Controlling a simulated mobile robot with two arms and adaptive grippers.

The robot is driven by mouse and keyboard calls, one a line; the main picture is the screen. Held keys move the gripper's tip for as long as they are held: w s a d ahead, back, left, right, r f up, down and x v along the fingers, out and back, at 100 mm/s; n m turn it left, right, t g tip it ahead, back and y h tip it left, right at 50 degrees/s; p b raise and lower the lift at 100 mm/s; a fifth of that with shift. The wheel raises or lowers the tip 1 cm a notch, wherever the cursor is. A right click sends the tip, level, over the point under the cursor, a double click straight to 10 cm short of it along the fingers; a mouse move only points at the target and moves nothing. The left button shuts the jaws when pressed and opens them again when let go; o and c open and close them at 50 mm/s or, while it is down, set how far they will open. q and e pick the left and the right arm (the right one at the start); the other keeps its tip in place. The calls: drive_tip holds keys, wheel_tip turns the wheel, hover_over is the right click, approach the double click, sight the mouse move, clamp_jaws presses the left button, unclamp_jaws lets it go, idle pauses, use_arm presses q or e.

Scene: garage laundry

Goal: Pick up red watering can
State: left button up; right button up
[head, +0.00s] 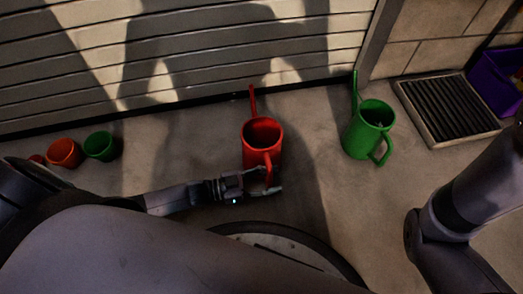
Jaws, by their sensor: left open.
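The red watering can (262,134) stands upright on the concrete floor near the middle of the head view. Its spout points up toward the slatted door and its handle faces my base. My left gripper (274,182) is at the handle on the near side of the can, its fingers open. The fingers overlap the lower handle in the picture; I cannot tell whether they touch it. My right arm enters at the right edge, but its gripper is out of view.
A green watering can (366,131) stands to the right. An orange pot (64,152) and a green pot (101,146) sit at the left. A slatted door (180,50) closes the back. A floor grate (447,105) and a purple bin (497,82) are at the right.

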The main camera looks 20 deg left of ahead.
use_arm(q)
drive_tip(key=shift+c, duration=0.4)
clamp_jaws()
drive_tip(key=shift+w+r, duration=0.1)
drive_tip(key=shift+r, duration=0.05)
idle(0.5)
